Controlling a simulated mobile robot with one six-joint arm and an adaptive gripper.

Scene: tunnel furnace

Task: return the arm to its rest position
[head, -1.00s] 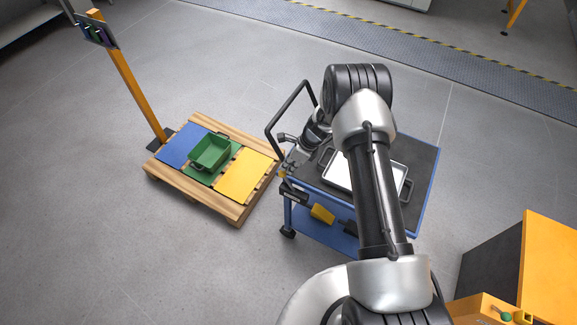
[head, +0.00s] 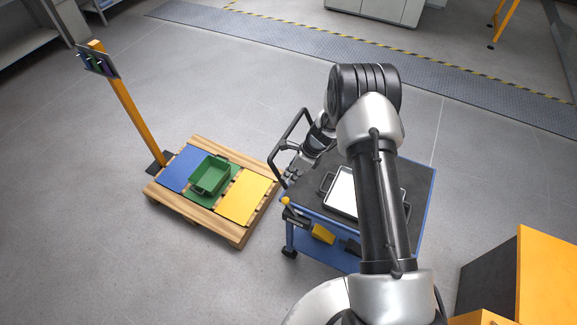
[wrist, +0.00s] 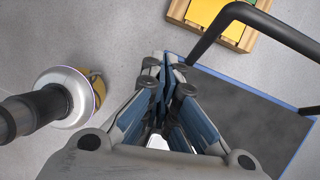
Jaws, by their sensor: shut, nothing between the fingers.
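My arm reaches up and over the blue cart in the head view, bent at the elbow. My gripper (head: 293,176) is at the left edge of the cart (head: 425,200), close to its black handle bar. In the wrist view my gripper (wrist: 168,62) is shut and empty, its fingertips together. Below the fingers there are the cart's dark top, its blue edge and the grey floor.
A black-rimmed white tray (head: 343,190) lies on the cart, partly behind my arm. A wooden pallet (head: 222,230) at left carries blue, green and yellow mats and a green bin (head: 210,174). An orange post (head: 127,108) stands behind it. An orange-topped cabinet (head: 548,275) is at right.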

